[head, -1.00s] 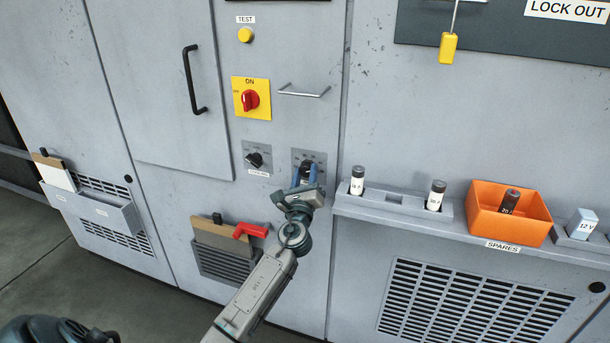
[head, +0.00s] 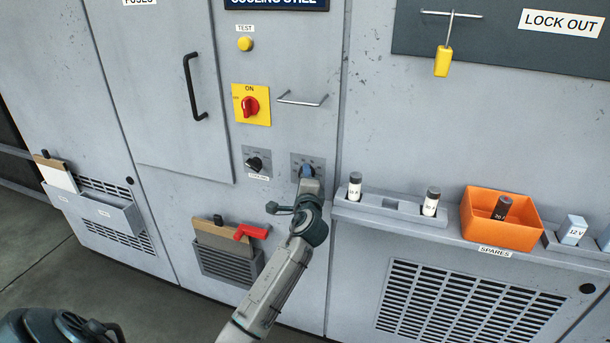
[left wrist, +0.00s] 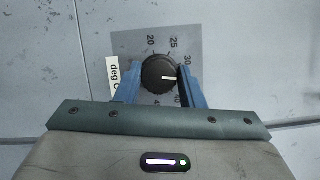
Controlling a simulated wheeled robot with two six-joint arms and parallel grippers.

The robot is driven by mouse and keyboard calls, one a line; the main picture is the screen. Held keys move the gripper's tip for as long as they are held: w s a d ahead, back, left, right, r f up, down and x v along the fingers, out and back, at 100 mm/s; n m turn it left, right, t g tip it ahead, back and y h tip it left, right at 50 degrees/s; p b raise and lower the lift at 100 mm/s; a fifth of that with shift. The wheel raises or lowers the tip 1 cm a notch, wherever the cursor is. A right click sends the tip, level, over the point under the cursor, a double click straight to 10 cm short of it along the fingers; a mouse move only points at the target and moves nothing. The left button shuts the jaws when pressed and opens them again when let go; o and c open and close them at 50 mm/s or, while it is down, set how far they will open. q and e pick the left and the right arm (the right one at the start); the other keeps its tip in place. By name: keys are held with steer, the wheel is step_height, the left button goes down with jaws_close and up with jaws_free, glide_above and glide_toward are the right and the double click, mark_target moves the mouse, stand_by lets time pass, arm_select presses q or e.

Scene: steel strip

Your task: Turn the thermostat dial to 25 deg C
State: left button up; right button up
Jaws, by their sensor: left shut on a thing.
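The thermostat dial (left wrist: 153,68) is a round black knob with a white pointer line, on a grey scale plate (left wrist: 205,45). In the left wrist view the marks 20, 25, 30 and 40 show around it. The pointer points right, past 30; the mark at its tip is hidden behind a finger. My left gripper (left wrist: 160,84) has its blue fingers on both sides of the dial and is shut on it. In the head view the left gripper (head: 307,172) is at the plate and hides most of the dial. My right gripper is not in view.
A second black knob (head: 255,163) sits just left of the dial. Above are a red switch on a yellow plate (head: 262,112) and a bar handle (head: 302,100). A ledge with fuses and an orange spares bin (head: 480,230) juts out to the right. A red-handled thing (head: 252,231) sits below left.

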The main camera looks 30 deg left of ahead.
arm_select(q)
steer(key=shift+a+r+n+g+h+p, duration=0.1)
steer(key=shift+n+g+h+p, duration=0.25)
steer(key=shift+n+h+p, duration=0.9)
steer(key=shift+a+r+n+g+h+p, duration=0.1)
steer(key=shift+n+g+h+p, duration=0.3)
steer(key=shift+n+p, duration=1.5)
steer(key=shift+n+g+h+p, duration=0.25)
steer(key=shift+n+h+p, duration=0.65)
steer(key=shift+n, duration=1.35)
steer(key=o, duration=1)
steer(key=shift+s, duration=0.1)
steer(key=b+v, duration=0.2)
steer(key=v, duration=0.8)
steer(key=shift+s, duration=0.35)
steer(key=shift+d, duration=0.1)
